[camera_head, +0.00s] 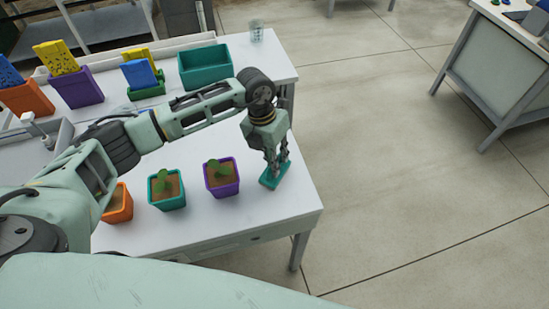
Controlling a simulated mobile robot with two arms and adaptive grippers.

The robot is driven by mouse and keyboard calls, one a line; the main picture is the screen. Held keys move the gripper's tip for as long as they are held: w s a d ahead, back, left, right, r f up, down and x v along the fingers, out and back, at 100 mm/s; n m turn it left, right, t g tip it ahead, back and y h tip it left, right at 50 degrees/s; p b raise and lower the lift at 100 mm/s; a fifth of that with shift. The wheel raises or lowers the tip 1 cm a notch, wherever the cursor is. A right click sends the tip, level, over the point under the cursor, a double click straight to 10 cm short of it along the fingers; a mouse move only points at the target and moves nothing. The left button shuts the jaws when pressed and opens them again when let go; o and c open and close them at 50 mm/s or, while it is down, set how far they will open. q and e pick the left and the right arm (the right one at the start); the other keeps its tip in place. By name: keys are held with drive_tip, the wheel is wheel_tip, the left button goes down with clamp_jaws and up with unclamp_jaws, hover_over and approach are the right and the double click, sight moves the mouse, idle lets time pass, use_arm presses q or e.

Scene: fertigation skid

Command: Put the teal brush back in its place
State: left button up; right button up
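The teal brush (272,178) is a flat teal block near the right edge of the white table. My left gripper (277,160) points down right at it, with its fingertips at the brush. I cannot tell whether the fingers are closed on it, or whether it is lifted off the table. A teal open box (205,67) stands at the back of the table and looks empty. My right gripper is not in view.
Orange (119,205), teal (167,190) and purple (222,178) pots stand left of the gripper. Behind my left arm, an orange holder (27,98), a purple holder (78,90) and a green holder (147,92) hold blocks. A clear cup (256,31) stands at the back right corner.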

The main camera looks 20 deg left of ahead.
use_arm(q)
drive_tip(key=shift+o, duration=1.2)
drive_tip(key=shift+r, duration=0.3)
drive_tip(key=shift+w+a+r, duration=0.1)
drive_tip(key=shift+r, duration=0.25)
wheel_tip(320, 180, up, 11)
drive_tip(key=a+b, duration=0.2)
drive_tip(key=shift+w+b, duration=0.15)
drive_tip(key=shift+b, duration=0.2)
drive_tip(key=shift+f, duration=0.1)
